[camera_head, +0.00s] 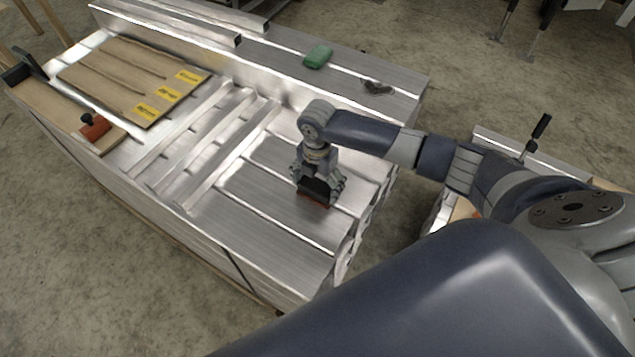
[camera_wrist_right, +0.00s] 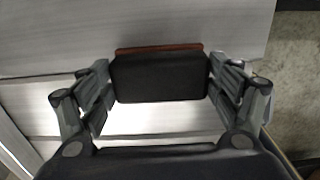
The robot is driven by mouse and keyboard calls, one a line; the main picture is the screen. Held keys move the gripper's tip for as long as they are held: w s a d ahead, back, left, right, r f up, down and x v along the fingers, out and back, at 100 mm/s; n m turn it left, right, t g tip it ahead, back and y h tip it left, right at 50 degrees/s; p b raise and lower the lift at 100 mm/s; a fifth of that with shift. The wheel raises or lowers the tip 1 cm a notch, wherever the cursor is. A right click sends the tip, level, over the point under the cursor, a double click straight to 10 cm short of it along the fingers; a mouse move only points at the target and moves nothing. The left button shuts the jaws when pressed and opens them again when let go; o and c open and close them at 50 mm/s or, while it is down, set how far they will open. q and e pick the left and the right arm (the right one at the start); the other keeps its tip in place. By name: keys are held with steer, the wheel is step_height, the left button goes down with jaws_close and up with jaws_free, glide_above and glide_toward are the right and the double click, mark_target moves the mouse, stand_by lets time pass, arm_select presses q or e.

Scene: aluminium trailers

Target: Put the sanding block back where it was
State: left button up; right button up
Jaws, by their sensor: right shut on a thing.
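The sanding block (camera_head: 314,192), black on top with a thin orange-red underside, is in my right gripper (camera_head: 318,185). The gripper points down over the front right part of the aluminium trailer bed (camera_head: 270,215). In the right wrist view the sanding block (camera_wrist_right: 160,77) sits between the two fingers of my right gripper (camera_wrist_right: 160,85), which are shut on its sides. The block is at or just above the planks; I cannot tell whether it touches them. My left gripper is not in view.
A green block (camera_head: 318,56) and a small dark object (camera_head: 377,87) lie on the far planks. An orange tool with a black knob (camera_head: 95,127) lies at the left, near a wooden board with yellow labels (camera_head: 115,80). Raised metal bars (camera_head: 205,125) cross the bed.

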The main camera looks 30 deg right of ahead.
mark_target(317, 185)
steer(key=shift+f, duration=0.15)
steer(key=o, duration=0.9)
steer(key=shift+o, duration=0.2)
step_height(317, 185, up, 12)
steer(key=shift+p, duration=0.3)
